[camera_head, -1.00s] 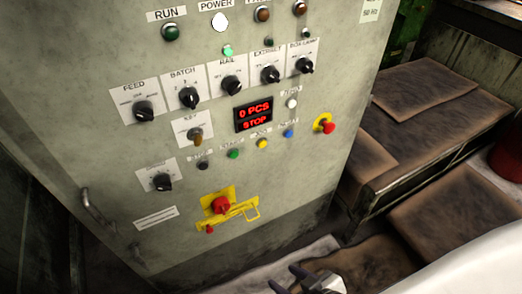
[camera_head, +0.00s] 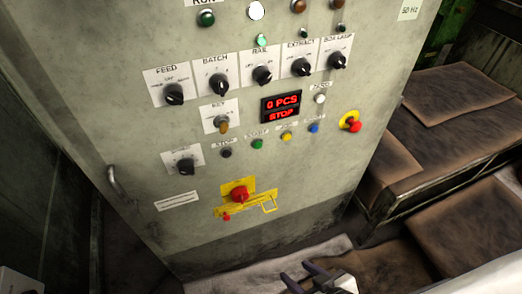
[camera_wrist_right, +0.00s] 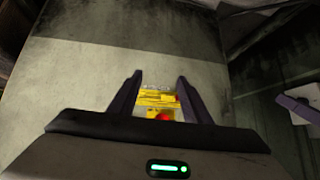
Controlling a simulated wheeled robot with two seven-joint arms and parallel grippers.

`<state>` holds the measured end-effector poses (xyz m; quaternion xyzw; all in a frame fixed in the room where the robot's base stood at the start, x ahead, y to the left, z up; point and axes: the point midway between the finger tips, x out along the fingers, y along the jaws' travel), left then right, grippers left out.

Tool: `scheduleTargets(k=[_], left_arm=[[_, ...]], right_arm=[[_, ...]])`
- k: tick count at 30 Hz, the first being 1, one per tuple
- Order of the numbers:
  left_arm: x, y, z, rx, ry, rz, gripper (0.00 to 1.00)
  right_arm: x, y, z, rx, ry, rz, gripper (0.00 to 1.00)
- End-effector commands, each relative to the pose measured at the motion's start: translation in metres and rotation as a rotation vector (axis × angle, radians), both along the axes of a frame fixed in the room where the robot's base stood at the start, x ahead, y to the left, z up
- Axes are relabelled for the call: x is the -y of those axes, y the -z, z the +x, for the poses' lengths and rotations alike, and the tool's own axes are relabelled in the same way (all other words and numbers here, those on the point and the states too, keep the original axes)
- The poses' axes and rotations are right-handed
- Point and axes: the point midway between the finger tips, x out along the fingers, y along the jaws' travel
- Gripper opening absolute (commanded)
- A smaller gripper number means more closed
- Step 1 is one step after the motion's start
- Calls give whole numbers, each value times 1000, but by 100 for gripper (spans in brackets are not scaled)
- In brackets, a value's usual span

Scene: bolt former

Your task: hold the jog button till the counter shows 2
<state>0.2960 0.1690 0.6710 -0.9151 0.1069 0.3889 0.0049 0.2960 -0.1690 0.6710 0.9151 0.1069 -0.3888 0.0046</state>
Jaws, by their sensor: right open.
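The control panel shows a display (camera_head: 282,106) reading "0 PCS" above "STOP" in red. Below it is a row of small buttons: black (camera_head: 226,153), green (camera_head: 257,144), yellow (camera_head: 286,136) and blue (camera_head: 314,128). Their labels are too small to read surely, so the jog button cannot be told by its label. My right gripper (camera_head: 300,274) is open and empty at the bottom of the head view, well below the button row. In the right wrist view its spread fingers (camera_wrist_right: 160,80) frame the yellow-backed red switch.
A red rotary switch (camera_head: 239,194) on a yellow plate sits low on the cabinet. A red emergency-type button (camera_head: 354,127) is right of the row. Black selector knobs (camera_head: 262,75) line the panel above. A handle (camera_head: 115,182) juts out at left. Brown-covered benches (camera_head: 455,95) stand at right.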

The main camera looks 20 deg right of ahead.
Motion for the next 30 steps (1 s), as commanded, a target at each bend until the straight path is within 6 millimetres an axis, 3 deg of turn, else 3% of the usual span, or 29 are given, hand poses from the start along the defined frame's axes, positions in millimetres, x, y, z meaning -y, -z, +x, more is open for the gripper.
scheduleTargets(k=[11, 19, 30], left_arm=[[0, 0, 0, 0, 0, 0, 31], [0, 0, 0, 0, 0, 0, 31], [0, 0, 0, 0, 0, 0, 31]], right_arm=[[0, 0, 0, 0, 0, 0, 44], [0, 0, 0, -1, 0, 0, 0], [0, 0, 0, -1, 0, 0, 0]])
